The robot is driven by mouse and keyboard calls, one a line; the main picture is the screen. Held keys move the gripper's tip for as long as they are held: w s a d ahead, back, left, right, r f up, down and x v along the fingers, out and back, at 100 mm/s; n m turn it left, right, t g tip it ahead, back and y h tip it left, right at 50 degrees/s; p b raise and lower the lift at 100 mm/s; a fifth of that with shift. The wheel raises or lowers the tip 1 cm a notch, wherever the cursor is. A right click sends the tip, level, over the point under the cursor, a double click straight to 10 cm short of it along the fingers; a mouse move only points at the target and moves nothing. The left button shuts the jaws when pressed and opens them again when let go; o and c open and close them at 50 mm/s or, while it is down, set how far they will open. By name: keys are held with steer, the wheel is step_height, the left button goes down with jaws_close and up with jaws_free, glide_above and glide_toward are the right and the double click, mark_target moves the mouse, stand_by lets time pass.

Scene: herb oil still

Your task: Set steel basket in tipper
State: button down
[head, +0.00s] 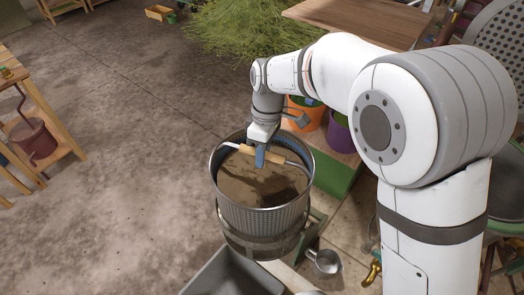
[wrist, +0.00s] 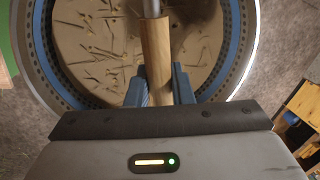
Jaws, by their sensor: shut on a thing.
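The steel basket (head: 261,205) is a perforated round bucket with brown matter inside and a handle with a wooden grip. It stands upright in the middle of the head view, seated at or in a ring-like frame (head: 265,245), which appears to be the tipper; I cannot tell whether it rests fully in it. My gripper (head: 261,158) is above the basket's opening, shut on the wooden grip. In the wrist view the blue fingers (wrist: 160,85) close on the wooden grip (wrist: 156,55), with the basket's perforated wall (wrist: 245,40) behind.
A grey tray (head: 232,275) lies in front of the basket, and a small metal cup (head: 325,262) is to its right. Orange and purple pots (head: 305,115) stand behind, by a green-sided bench (head: 340,178). A wooden stand (head: 45,125) is at left. The floor between is clear.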

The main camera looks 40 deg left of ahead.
steer(key=shift+w+b+x, duration=0.15)
steer(key=shift+b+x, duration=0.35)
steer(key=shift+x, duration=0.2)
steer(key=shift+w+b+x, duration=0.1)
steer(key=shift+b+x, duration=0.35)
steer(key=shift+x, duration=0.25)
steer(key=shift+a+f, duration=0.1)
steer(key=b, duration=0.7)
glide_above(261, 200)
steer(key=w, duration=0.1)
steer(key=shift+w+a+f, duration=0.1)
steer(key=shift+a+f, duration=0.05)
steer(key=shift+f, duration=2.55)
steer(key=shift+w+a+f, duration=0.1)
steer(key=shift+a+f, duration=0.05)
steer(key=shift+f, duration=3.1)
steer(key=c, duration=1.2)
jaws_free()
steer(key=shift+d+b, duration=0.1)
steer(key=shift+b, duration=0.2)
steer(key=shift+c, duration=0.2)
steer(key=shift+o, duration=0.3)
steer(key=shift+f, duration=0.15)
steer(key=s+p+v, duration=0.1)
steer(key=p+v, duration=0.4)
steer(key=v, duration=0.4)
steer(key=shift+s+d+p, duration=0.35)
steer(key=shift+s+p, duration=0.05)
